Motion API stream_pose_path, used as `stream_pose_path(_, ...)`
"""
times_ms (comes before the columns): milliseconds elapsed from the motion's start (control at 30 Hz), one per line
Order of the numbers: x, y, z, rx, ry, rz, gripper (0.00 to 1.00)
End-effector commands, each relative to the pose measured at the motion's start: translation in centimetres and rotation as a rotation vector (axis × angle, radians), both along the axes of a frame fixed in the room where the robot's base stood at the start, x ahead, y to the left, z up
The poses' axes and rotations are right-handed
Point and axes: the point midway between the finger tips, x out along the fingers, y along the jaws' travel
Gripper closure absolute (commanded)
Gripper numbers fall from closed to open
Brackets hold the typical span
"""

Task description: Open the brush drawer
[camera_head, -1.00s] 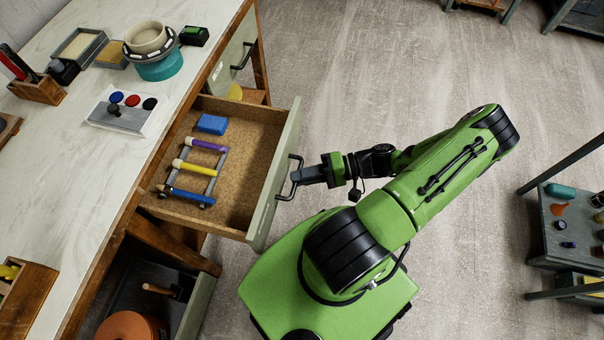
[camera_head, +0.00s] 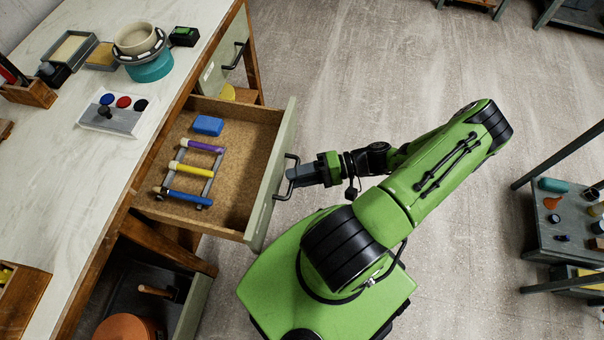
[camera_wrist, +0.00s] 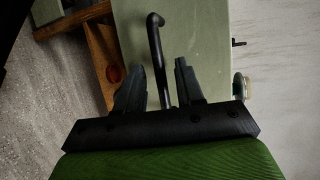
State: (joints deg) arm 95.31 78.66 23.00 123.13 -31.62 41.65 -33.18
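The brush drawer (camera_head: 222,174) stands pulled well out of the workbench. Its green front (camera_head: 272,180) carries a black bar handle (camera_head: 290,178). Inside, several brushes with purple, yellow and blue handles (camera_head: 192,172) lie across a grey rack, with a blue block (camera_head: 208,125) beside them. My gripper (camera_head: 296,174) is at the handle. In the wrist view, the handle (camera_wrist: 158,55) passes between the two fingers (camera_wrist: 160,85), which stand apart with visible gaps on both sides of the bar. The far part of the handle is hidden in the head view.
A lower drawer (camera_head: 195,300) is also out, holding a hammer-like tool and a round terracotta piece. A shelf stand (camera_head: 560,225) is at right. Open floor lies beyond the arm.

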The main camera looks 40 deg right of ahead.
Motion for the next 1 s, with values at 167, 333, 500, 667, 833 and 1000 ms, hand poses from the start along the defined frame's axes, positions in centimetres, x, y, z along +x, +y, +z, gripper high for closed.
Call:
stream_pose_path(167,-0.1,-0.2,0.1,-0.001,-0.001,-0.002,0.63)
stream_pose_path(333,-1.5,-2.7,0.6,-0.006,0.001,-0.005,0.63)
stream_pose_path(500,-4.0,-6.9,1.5,-0.006,0.0,-0.006,0.63)
stream_pose_path(667,-6.2,-10.5,2.3,-0.004,-0.001,-0.006,0.63)
stream_pose_path(833,-7.7,-12.8,2.8,0.0,0.0,-0.002,0.63)
stream_pose_path(1000,-8.0,-13.3,2.8,0.001,0.001,0.001,0.63)
